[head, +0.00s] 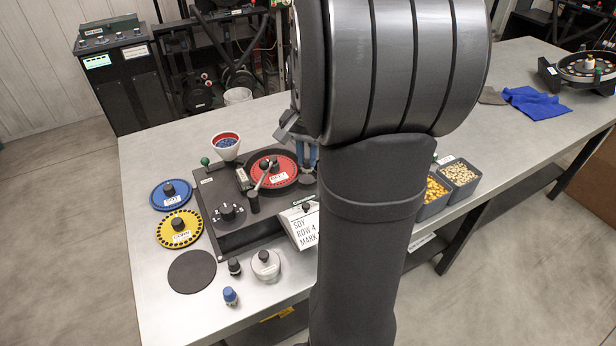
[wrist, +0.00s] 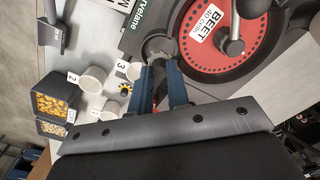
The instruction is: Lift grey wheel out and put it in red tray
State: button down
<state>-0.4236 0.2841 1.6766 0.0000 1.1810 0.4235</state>
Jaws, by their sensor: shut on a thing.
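My gripper (wrist: 161,62) is shut on a small grey part, which I take to be the grey wheel (wrist: 160,46), at its fingertips. In the wrist view this part is beside the rim of the red disc (wrist: 240,62) labelled BEET. I cannot tell whether it still touches the meter housing (wrist: 135,38). In the head view the blue fingers (head: 311,157) are just right of the red disc (head: 284,172), and my arm hides much of that side. A sliver of red (wrist: 161,92) shows between the fingers; I cannot tell whether it is the red tray.
White cups (wrist: 91,79) with number labels and a small yellow-black wheel (wrist: 126,88) are left of the fingers in the wrist view. Bins of corn (head: 433,196) and pale seed (head: 460,178) stand right of my arm. Blue (head: 170,196) and yellow (head: 180,231) discs lie left.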

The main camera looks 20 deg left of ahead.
jog(key=shift+r, duration=1.45)
jog(key=w+d+f, duration=0.3)
jog(key=w+d, duration=0.3)
jog(key=w, duration=0.3)
jog(key=w+d+f, duration=0.3)
jog(key=w+d, duration=0.2)
jog(key=w, duration=0.4)
jog(key=shift+f, duration=2.45)
jog(key=c, duration=1.3)
grip_release()
jog(key=shift+w, duration=0.1)
